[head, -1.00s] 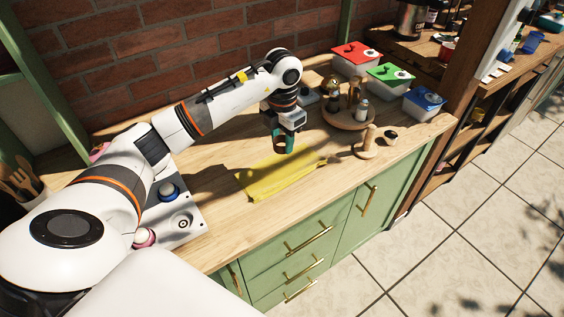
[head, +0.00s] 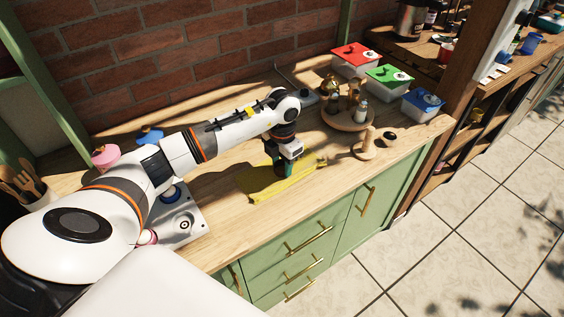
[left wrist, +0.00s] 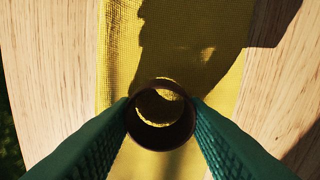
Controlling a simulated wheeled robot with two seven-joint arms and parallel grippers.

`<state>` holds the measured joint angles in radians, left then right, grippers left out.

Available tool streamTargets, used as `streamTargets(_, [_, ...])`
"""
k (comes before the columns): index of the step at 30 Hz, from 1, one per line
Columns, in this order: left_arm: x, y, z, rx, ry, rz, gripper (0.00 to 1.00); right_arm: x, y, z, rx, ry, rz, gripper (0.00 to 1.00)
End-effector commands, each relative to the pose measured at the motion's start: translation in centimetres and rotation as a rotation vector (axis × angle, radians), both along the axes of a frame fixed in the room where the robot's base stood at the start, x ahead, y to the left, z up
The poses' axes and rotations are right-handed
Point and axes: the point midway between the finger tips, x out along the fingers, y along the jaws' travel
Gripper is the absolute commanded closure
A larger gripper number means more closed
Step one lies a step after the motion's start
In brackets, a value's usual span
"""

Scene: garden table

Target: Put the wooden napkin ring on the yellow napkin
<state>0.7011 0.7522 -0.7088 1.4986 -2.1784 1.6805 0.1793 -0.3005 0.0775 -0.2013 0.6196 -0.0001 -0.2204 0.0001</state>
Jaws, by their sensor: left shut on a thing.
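The yellow napkin (head: 262,188) lies spread on the wooden counter. It also fills the middle of the left wrist view (left wrist: 120,55), partly in shadow. My left gripper (head: 281,168) points down low over the napkin's middle, with green fingers. It is shut on the wooden napkin ring (left wrist: 162,141), which looks dark brown in the left wrist view. The ring sits between the fingertips with its opening facing the camera, and yellow cloth shows through it. In the head view the fingers mostly hide the ring. I cannot tell whether it touches the cloth. My right gripper is not seen.
Right of the napkin stand a wooden peg stand (head: 365,150), a small dark round object (head: 389,137) and a round wooden tray (head: 340,123) with bottles. Boxes with red (head: 355,55), green (head: 389,77) and blue (head: 424,101) lids stand behind. The counter's front strip is clear.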

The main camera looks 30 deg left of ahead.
Motion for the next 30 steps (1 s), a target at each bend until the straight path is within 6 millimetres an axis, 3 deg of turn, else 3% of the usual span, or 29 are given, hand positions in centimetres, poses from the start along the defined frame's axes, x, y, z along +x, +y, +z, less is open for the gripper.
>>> streamTargets(10, [0.0, 0.0, -0.9, 0.001, 0.002, 0.001, 0.82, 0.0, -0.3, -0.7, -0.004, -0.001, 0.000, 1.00])
streamTargets(11, [-0.1, 0.0, -1.0, 0.001, 0.003, 0.001, 0.59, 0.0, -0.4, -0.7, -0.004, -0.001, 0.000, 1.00])
streamTargets(15, [-0.1, 0.0, -1.0, 0.000, 0.005, 0.000, 0.39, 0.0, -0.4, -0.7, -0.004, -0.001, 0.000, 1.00])
streamTargets(26, [-0.2, 0.0, -0.9, 0.002, 0.006, 0.001, 0.39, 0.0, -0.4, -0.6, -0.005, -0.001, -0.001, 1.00])
streamTargets(30, [-0.1, 0.0, 0.5, 0.000, 0.005, 0.000, 0.39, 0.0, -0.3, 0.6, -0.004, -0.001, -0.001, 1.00])
